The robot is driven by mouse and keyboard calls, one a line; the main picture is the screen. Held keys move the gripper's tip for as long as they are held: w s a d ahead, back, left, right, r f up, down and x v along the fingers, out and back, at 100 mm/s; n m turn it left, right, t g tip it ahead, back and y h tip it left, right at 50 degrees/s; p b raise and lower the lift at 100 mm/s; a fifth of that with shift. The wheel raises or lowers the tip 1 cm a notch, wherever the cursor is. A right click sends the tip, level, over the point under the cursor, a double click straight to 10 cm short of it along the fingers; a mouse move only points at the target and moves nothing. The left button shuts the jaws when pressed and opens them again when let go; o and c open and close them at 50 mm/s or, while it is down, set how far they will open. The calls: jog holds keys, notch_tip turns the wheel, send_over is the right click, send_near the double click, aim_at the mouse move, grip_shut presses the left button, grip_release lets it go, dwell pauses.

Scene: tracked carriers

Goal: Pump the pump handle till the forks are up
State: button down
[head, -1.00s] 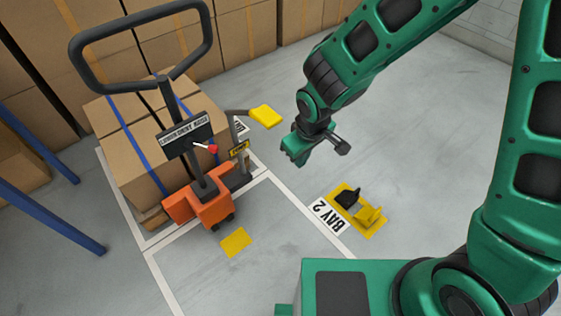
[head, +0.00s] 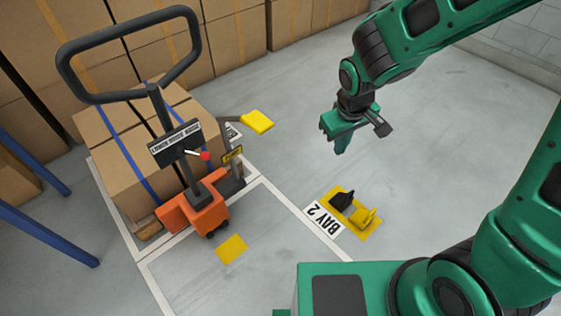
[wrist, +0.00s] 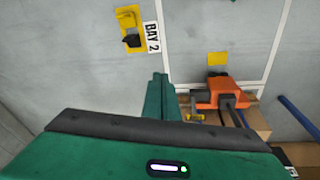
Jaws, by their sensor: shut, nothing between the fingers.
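An orange pallet jack (head: 213,213) stands on the left in the head view, with a tall dark loop handle (head: 193,48). A short lever with a yellow end (head: 258,121) sticks out to the right beside a small yellow label (head: 232,153). A red-knobbed lever (head: 205,156) sits on the column. Strapped cardboard boxes (head: 110,153) cover the forks, so their height is hidden. My gripper (head: 341,148) is shut and empty, to the right of the yellow-ended lever and apart from it. In the wrist view its fingers (wrist: 160,82) are together, left of the orange body (wrist: 220,92).
A yellow floor plate (head: 372,232) with a black block and a yellow block lies by the BAY 2 sign (head: 324,219). A yellow floor patch (head: 231,249) lies before the jack. Blue posts (head: 50,233) stand at left. Stacked boxes (head: 235,45) line the back. Floor around my gripper is clear.

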jog(key=s+d+r+m+g+h, duration=0.1)
jog(key=s+d+r+m, duration=0.25)
jog(key=d, duration=0.45)
jog(key=s+d+r+m, duration=0.2)
jog(key=d+r, duration=0.2)
jog(key=d, duration=0.4)
jog(key=s+d+r+m, duration=0.2)
jog(key=s+d+m, duration=0.1)
jog(key=s, duration=0.5)
jog(key=s+d+r+m+g+y, duration=0.1)
jog(key=s+d+r+m, duration=0.2)
jog(key=s+d, duration=0.3)
jog(key=shift+s+r+y, duration=0.3)
jog(key=shift+s, duration=0.7)
jog(key=shift+d, duration=0.1)
